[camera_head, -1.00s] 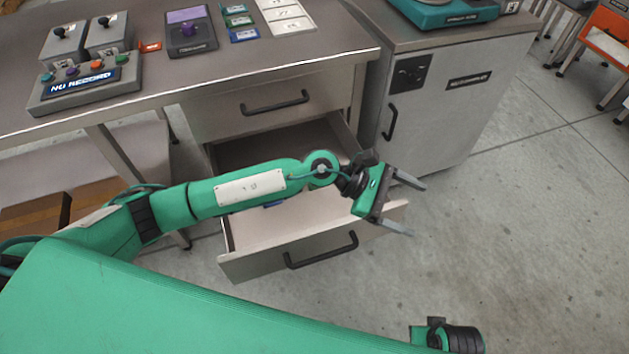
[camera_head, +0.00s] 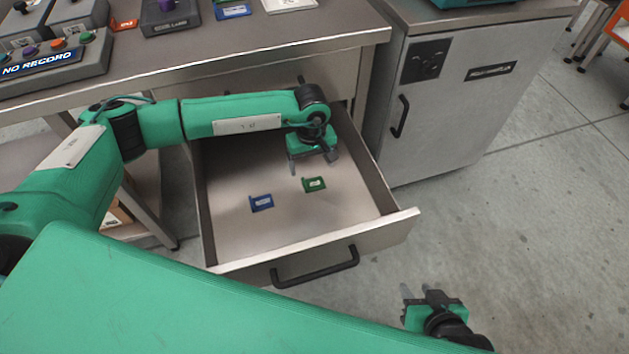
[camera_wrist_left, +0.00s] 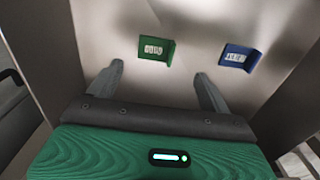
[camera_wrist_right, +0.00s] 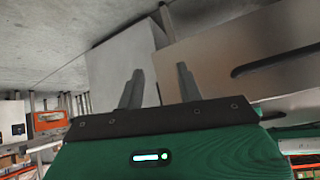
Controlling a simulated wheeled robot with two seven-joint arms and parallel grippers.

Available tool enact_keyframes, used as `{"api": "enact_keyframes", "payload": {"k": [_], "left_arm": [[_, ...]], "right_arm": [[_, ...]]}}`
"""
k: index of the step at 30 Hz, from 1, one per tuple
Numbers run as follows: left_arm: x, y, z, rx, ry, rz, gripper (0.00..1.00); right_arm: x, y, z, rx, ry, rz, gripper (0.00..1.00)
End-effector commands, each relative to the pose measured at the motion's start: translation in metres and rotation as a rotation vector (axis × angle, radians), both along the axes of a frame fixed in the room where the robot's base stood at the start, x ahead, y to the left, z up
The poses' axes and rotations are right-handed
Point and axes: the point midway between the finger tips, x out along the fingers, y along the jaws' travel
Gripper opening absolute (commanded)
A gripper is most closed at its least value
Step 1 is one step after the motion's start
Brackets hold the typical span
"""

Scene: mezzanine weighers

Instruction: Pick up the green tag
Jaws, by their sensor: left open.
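The green tag (camera_head: 314,184) lies on the floor of the open drawer (camera_head: 225,228), right of a blue tag (camera_head: 261,202). My left gripper (camera_head: 314,166) is inside the drawer space, above and a little behind the green tag, open and empty. In the left wrist view the green tag (camera_wrist_left: 155,50) lies ahead of the open fingers (camera_wrist_left: 160,85), apart from them, and the blue tag (camera_wrist_left: 240,58) is further right. My right gripper (camera_head: 420,292) is near the bottom of the head view, in front of the drawer; its fingers (camera_wrist_right: 158,85) are apart with nothing between them.
The drawer's front panel with its black handle (camera_head: 315,268) and side walls surround the tags. The desk top (camera_head: 230,45) overhangs the drawer's back. A grey cabinet (camera_head: 465,100) stands close on the right. Bare concrete floor (camera_head: 520,220) lies to the right.

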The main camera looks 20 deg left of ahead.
Motion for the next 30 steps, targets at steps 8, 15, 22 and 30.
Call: {"api": "enact_keyframes", "payload": {"k": [8, 15, 22, 30], "left_arm": [[0.000, 0.000, -0.023, 0.000, 0.001, 0.001, 0.82], [0.000, -0.002, -0.055, 0.000, 0.002, 0.001, 0.82], [0.001, -0.003, -0.081, -0.001, 0.002, 0.002, 0.82], [0.001, -0.003, -0.082, -0.001, 0.000, 0.001, 0.80]], "right_arm": [[0.002, 0.008, 0.012, 0.034, -0.067, 0.008, 0.36], [0.004, 0.015, 0.011, 0.059, -0.110, 0.013, 0.36], [0.007, 0.022, 0.013, 0.085, -0.155, 0.018, 0.36], [0.007, 0.022, 0.013, 0.087, -0.161, 0.018, 0.36]]}}
